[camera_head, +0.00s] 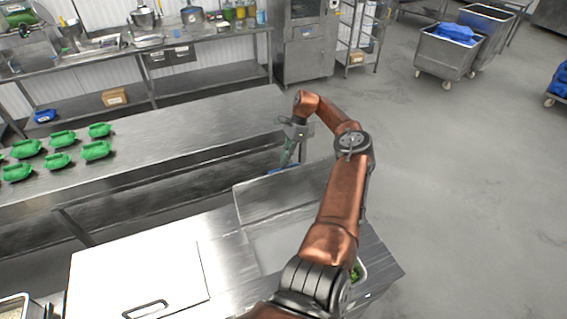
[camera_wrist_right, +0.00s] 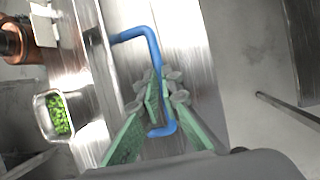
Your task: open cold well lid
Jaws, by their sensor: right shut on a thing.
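A steel cold well lid (camera_head: 285,193) stands raised and tilted at the back of the counter in the head view, above a pale open well (camera_head: 275,248). Its blue handle (camera_wrist_right: 140,35) shows clearly in the wrist view and only as a sliver behind the lid in the head view. My right gripper (camera_head: 287,160) is behind the raised lid, its green fingers (camera_wrist_right: 162,105) shut on the handle. My right arm hides part of the lid and well. My left gripper is in neither view.
A second, closed lid with a black handle (camera_head: 146,308) lies left of the well. A pan of green pieces (camera_wrist_right: 58,115) sits beside the well, mostly behind my arm in the head view. A long steel table (camera_head: 190,130) with several green containers stands behind.

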